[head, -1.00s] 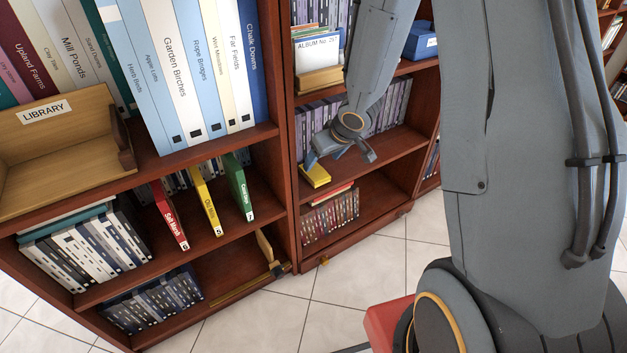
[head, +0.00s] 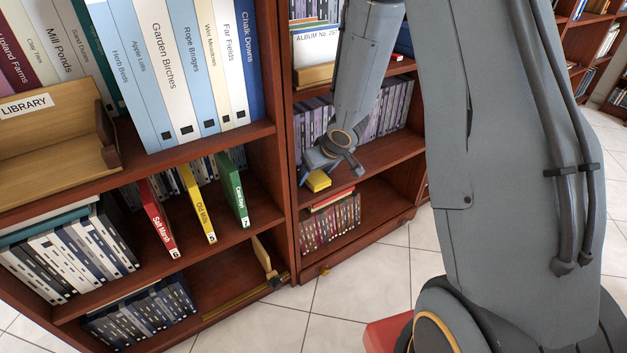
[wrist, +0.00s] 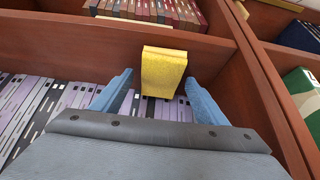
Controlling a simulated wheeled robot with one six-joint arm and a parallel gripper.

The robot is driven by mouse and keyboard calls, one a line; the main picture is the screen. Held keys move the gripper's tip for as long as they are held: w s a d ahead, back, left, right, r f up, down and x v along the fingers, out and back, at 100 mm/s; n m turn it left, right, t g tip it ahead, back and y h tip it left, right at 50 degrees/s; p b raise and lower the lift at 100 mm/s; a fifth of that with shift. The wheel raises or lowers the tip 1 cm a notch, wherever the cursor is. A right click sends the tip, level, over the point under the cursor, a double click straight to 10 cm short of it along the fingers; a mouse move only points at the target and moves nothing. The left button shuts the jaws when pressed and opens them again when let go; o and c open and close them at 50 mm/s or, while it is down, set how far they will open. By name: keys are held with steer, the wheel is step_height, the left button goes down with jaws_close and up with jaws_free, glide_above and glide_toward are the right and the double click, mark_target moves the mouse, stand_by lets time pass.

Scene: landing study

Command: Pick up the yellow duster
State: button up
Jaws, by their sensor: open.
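The yellow duster (head: 317,180) is a small yellow block on the middle shelf of the right bookcase, near that shelf's front edge and left side. In the wrist view the duster (wrist: 163,72) stands out ahead, between the two blue fingers but beyond or level with their tips. My gripper (head: 330,172) is at this shelf in the head view, close to the duster. In the wrist view my gripper (wrist: 158,90) is open, with a gap on each side of the duster. I cannot tell whether a finger touches it.
Purple-grey books (wrist: 40,105) line the same shelf. The bookcase's upright side panel (wrist: 265,85) is close to one finger. Reddish books (head: 330,222) stand on the shelf below. A wooden LIBRARY box (head: 60,125) and several binders fill the left bookcase. Tiled floor (head: 345,290) lies clear in front.

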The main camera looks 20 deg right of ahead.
steer(key=c, duration=1.2)
steer(key=shift+r, duration=0.2)
